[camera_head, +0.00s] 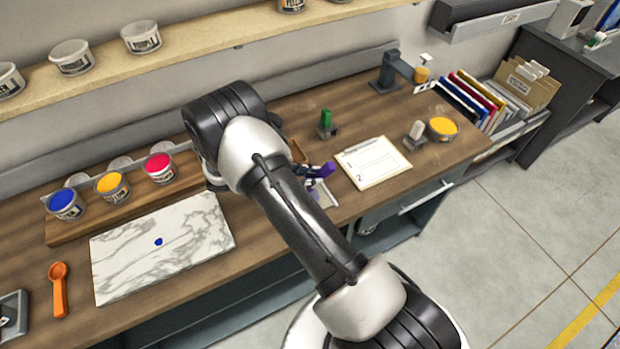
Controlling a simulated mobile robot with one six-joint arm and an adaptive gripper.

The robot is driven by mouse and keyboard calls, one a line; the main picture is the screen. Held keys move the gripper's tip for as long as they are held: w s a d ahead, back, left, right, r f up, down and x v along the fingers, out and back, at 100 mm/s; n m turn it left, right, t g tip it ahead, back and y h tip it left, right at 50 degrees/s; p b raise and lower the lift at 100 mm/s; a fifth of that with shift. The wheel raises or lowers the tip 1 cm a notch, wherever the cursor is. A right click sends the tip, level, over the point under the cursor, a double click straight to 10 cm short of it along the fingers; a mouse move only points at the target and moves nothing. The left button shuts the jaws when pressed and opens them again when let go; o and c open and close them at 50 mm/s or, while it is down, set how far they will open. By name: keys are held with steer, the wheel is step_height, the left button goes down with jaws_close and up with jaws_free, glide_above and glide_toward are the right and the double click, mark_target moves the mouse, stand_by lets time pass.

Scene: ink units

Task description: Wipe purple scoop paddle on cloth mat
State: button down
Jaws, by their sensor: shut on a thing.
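The purple scoop paddle (323,170) shows just right of my dark forearm, near the middle of the bench. My gripper (303,170) is mostly hidden behind the forearm; the little that shows is dark and is shut on the paddle. A pale cloth mat (325,196) lies just below the paddle in the picture, partly covered by my arm. I cannot tell whether the paddle touches the mat.
A marble slab (125,260) with a blue ink dab (158,241) lies left. Blue (66,204), yellow (113,186) and red (160,168) ink tubs stand behind it. An orange scoop (58,289) lies far left. A clipboard (373,163) lies right of the mat.

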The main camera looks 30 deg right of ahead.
mark_target(322, 167)
steer(key=shift+d+r+p, duration=0.1)
steer(key=shift+r+p, duration=1.1)
steer(key=shift+r, duration=1.2)
